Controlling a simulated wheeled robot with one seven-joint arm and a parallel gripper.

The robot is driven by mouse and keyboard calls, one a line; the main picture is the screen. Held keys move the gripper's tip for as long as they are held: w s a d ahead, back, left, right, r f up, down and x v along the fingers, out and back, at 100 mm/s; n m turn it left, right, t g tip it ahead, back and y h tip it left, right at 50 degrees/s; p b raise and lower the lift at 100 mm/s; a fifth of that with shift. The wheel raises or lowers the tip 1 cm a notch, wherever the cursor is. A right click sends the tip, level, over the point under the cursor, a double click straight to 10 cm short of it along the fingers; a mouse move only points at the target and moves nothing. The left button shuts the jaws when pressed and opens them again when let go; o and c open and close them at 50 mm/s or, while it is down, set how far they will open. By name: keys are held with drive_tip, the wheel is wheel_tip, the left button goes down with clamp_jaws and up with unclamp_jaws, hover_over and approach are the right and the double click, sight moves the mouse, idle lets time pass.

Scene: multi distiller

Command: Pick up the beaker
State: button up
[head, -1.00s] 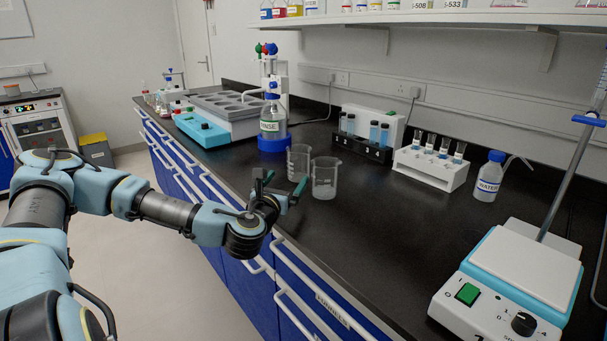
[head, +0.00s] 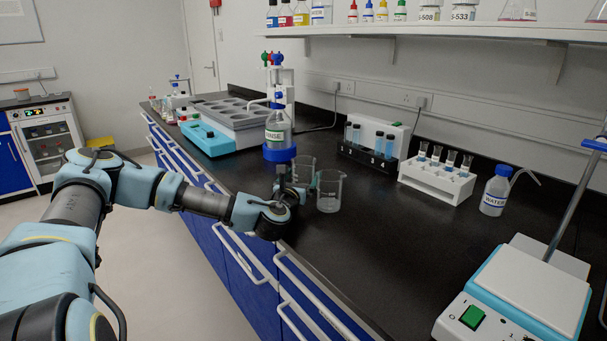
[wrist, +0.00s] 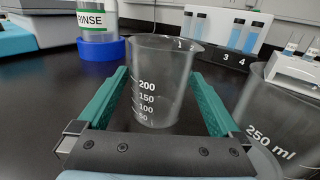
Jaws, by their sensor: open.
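A clear glass beaker (wrist: 163,85) with white volume marks stands upright on the black bench. In the wrist view it appears between the two green fingers of my open gripper (wrist: 160,76), with the right finger close to its side. I cannot tell if either finger touches it. In the head view this beaker (head: 304,168) is partly hidden behind my gripper (head: 292,190), which is low at the bench's front edge. A second beaker (head: 329,192) stands just to the right; the wrist view shows this 250 ml beaker (wrist: 275,115) outside the right finger.
A rinse bottle (head: 278,132) in a blue base stands behind the beakers. A dark tube rack (head: 368,157), a white rack (head: 437,178) and a water bottle (head: 494,192) line the back. A hotplate stirrer (head: 515,290) is at front right. The bench middle is clear.

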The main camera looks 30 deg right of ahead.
drive_tip(key=shift+w+d, duration=0.35)
drive_tip(key=shift+w, duration=0.05)
drive_tip(key=c, duration=1.2)
